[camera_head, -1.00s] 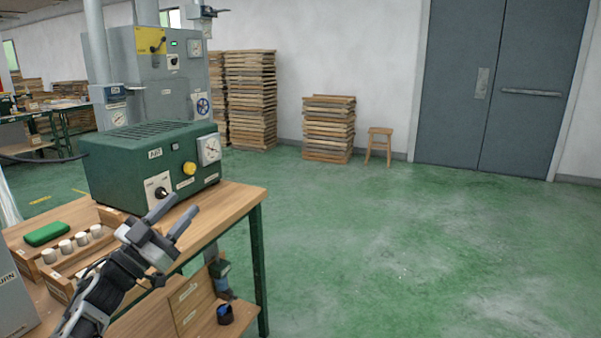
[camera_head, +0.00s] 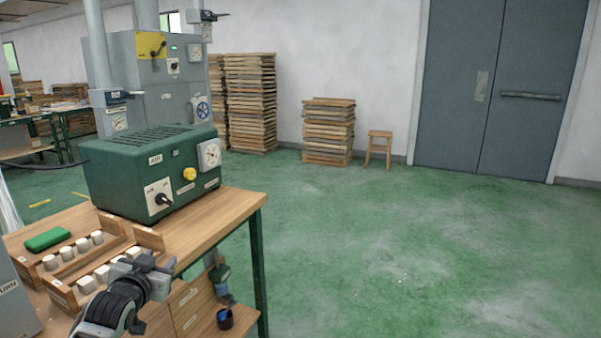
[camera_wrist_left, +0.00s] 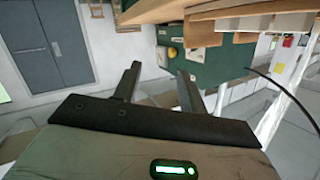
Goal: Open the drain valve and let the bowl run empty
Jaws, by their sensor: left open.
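A small grey-blue filter unit with a bowl (camera_head: 219,278) hangs under the right end of the wooden workbench. A dark cup with blue inside (camera_head: 225,317) stands on the shelf below it. The drain valve is too small to make out. My left gripper (camera_head: 158,262) is over the bench's front edge, left of the bowl and apart from it. Its two fingers are spread and empty in the left wrist view (camera_wrist_left: 160,80). My right gripper is not in view.
A green AIR machine (camera_head: 150,172) with a knob and gauge stands on the bench (camera_head: 225,205). A bench leg (camera_head: 259,265) stands right of the bowl. The floor to the right is clear.

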